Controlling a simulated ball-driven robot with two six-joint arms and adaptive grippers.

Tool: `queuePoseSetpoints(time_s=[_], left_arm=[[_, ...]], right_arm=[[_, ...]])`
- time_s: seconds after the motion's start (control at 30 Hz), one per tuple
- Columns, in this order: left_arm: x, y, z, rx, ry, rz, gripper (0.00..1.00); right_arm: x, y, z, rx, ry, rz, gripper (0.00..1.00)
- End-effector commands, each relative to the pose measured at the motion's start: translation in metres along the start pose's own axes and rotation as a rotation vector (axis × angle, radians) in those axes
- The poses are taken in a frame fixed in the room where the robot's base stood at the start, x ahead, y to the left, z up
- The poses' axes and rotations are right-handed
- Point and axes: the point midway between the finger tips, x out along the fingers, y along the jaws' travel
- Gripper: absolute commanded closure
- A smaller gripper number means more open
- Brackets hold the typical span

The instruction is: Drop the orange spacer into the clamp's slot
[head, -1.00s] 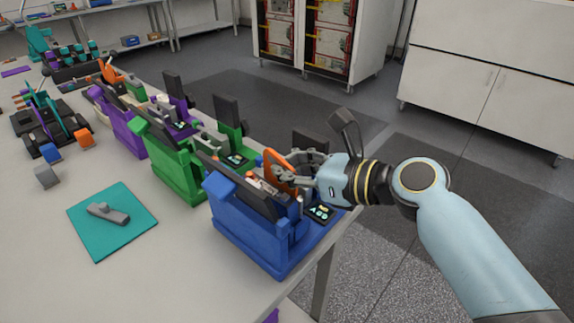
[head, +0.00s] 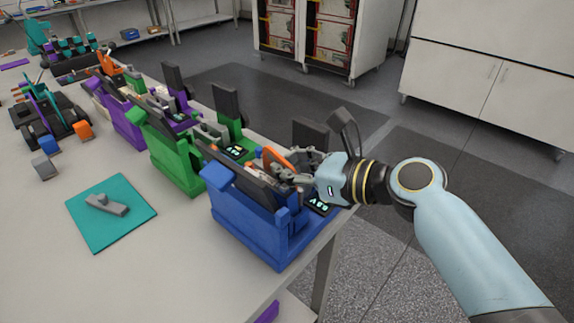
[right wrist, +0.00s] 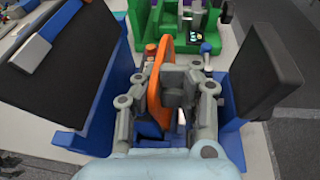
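The orange spacer (head: 272,158) is a flat upright piece held at the blue clamp (head: 245,228). Its lower part is hidden in the head view behind the clamp's dark plate. My right gripper (head: 290,177) reaches in from the right, shut on the spacer. In the right wrist view the spacer (right wrist: 153,88) stands between the grey fingers, its lower end down between the blue walls of the clamp (right wrist: 88,135). I cannot tell whether it touches the slot's bottom. My left gripper is not in view.
A green clamp (head: 172,160) and a purple one (head: 125,122) stand in a row beyond the blue clamp. A teal mat (head: 120,232) with a grey part (head: 106,205) lies on the table. A dark upright plate (head: 309,134) stands close behind my gripper.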

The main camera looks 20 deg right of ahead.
Motion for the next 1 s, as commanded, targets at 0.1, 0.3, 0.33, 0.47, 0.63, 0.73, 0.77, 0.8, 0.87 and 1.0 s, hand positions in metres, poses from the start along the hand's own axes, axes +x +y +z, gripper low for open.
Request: queuePoseSetpoints(time_s=[0.1, 0.3, 0.33, 0.47, 0.63, 0.73, 0.77, 0.8, 0.87, 1.0], left_arm=[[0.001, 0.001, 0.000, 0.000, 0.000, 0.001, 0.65], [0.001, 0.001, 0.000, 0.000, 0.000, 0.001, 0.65], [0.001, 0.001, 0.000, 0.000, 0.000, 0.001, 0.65], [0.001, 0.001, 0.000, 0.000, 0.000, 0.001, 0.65], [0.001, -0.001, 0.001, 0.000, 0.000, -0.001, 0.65], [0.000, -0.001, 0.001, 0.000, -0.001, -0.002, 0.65], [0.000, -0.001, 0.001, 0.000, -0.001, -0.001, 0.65], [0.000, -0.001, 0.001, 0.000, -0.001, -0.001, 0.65], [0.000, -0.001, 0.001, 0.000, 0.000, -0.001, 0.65], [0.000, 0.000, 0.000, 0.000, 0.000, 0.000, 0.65]], right_arm=[[0.000, 0.005, -0.008, 0.015, 0.011, 0.011, 0.94], [0.000, 0.004, -0.006, 0.011, 0.007, 0.008, 0.68], [0.000, 0.004, -0.005, 0.010, 0.007, 0.008, 0.64], [0.000, 0.003, -0.004, 0.008, 0.005, 0.006, 0.59], [0.000, 0.002, -0.004, 0.006, 0.005, 0.005, 0.59], [-0.007, 0.002, -0.004, 0.006, 0.005, 0.004, 0.59], [-0.010, 0.002, -0.005, 0.006, 0.005, 0.003, 0.59], [-0.016, 0.001, -0.005, 0.005, 0.006, 0.003, 0.59], [-0.028, 0.002, -0.005, 0.003, 0.007, 0.004, 0.59], [-0.061, 0.002, -0.005, 0.002, 0.009, 0.006, 0.59]])
